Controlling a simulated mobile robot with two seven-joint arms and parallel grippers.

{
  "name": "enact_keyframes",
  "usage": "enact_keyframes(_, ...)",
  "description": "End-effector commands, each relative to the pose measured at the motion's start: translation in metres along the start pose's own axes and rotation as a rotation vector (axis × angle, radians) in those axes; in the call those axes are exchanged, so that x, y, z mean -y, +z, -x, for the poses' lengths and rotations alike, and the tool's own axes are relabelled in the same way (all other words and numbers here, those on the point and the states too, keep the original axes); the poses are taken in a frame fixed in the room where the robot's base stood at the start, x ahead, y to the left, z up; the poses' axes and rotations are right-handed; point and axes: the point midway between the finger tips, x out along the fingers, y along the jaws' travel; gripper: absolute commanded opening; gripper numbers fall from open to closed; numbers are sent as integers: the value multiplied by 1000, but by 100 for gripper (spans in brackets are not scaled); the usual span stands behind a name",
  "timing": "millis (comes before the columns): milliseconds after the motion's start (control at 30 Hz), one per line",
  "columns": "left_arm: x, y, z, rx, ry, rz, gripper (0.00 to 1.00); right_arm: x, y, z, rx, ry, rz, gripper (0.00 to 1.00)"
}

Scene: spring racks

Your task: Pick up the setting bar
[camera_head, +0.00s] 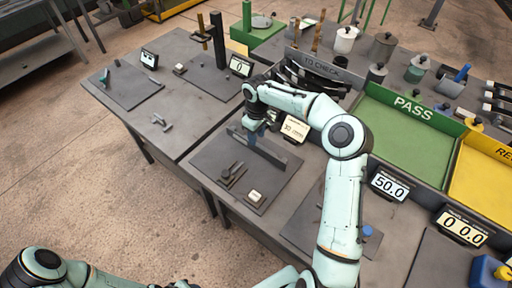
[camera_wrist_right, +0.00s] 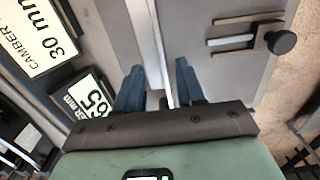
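A long, narrow grey bar (camera_head: 262,151) stands on edge on the dark plate of the middle table; it looks like the setting bar, though no label shows. My right gripper (camera_head: 257,138) is low over its left half in the head view. In the right wrist view the bar (camera_wrist_right: 153,40) runs up between the two blue fingers of the right gripper (camera_wrist_right: 160,88). The fingers are apart on either side of it, and contact is not clear. My left gripper is outside the head view; only part of its arm shows at the bottom left.
A dark gauge with a round knob (camera_wrist_right: 282,42) lies on the plate beside the bar. A small white display block (camera_head: 254,196) sits nearby. A camber sign (camera_head: 295,129) stands behind. The green PASS tray (camera_head: 405,150) and yellow tray (camera_head: 485,180) are to the right.

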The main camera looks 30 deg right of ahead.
Motion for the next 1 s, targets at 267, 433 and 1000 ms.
enact_keyframes(267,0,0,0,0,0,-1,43,2,-2,-24,0,-4,1,38)
enact_keyframes(433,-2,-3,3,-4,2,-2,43,3,-4,-49,-1,-3,0,38)
enact_keyframes(1000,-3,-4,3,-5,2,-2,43,3,-4,-63,-2,0,-1,0)
